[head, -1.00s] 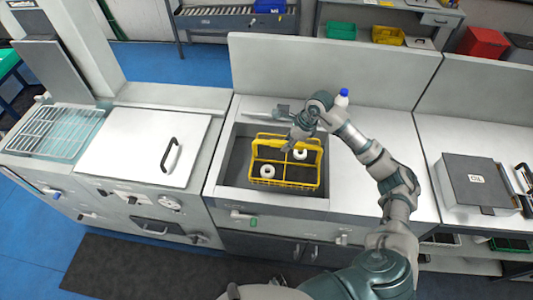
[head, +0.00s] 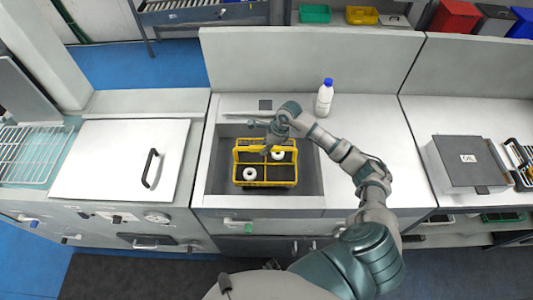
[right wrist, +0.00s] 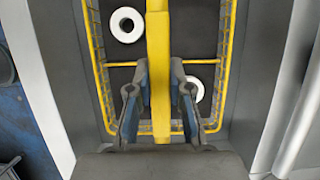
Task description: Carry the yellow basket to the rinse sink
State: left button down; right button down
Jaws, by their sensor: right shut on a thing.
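The yellow basket (head: 267,184) is in the dark sink basin (head: 312,180) in the middle of the counter. Two white ring-shaped parts lie in it, one at the front left (head: 249,174) and one further back on the right (head: 277,154). My right gripper (head: 266,146) is over the basket, shut on its yellow handle bar. In the right wrist view the fingers (right wrist: 160,108) stand on either side of the yellow bar (right wrist: 159,70), with the wire sides around. I cannot tell whether the basket touches the basin floor. My left gripper is not in view.
A white bottle with a blue cap (head: 325,98) stands behind the basin on the right. A white lid with a black handle (head: 120,160) and a wire rack (head: 32,155) are at left. A grey box (head: 466,163) stands at right.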

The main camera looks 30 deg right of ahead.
jog(key=f, duration=0.2)
jog(key=shift+d+f, duration=0.25)
jog(key=shift+f, duration=0.3)
jog(key=shift+a+r, duration=0.1)
jog(key=shift+a, duration=0.45)
jog(key=c, duration=1.5)
grip_release()
jog(key=shift+f, duration=0.3)
jog(key=o, duration=0.4)
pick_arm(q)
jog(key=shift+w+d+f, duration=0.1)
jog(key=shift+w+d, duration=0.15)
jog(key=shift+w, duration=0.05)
pick_arm(e)
jog(key=shift+d, duration=0.2)
jog(key=shift+d, duration=0.1)
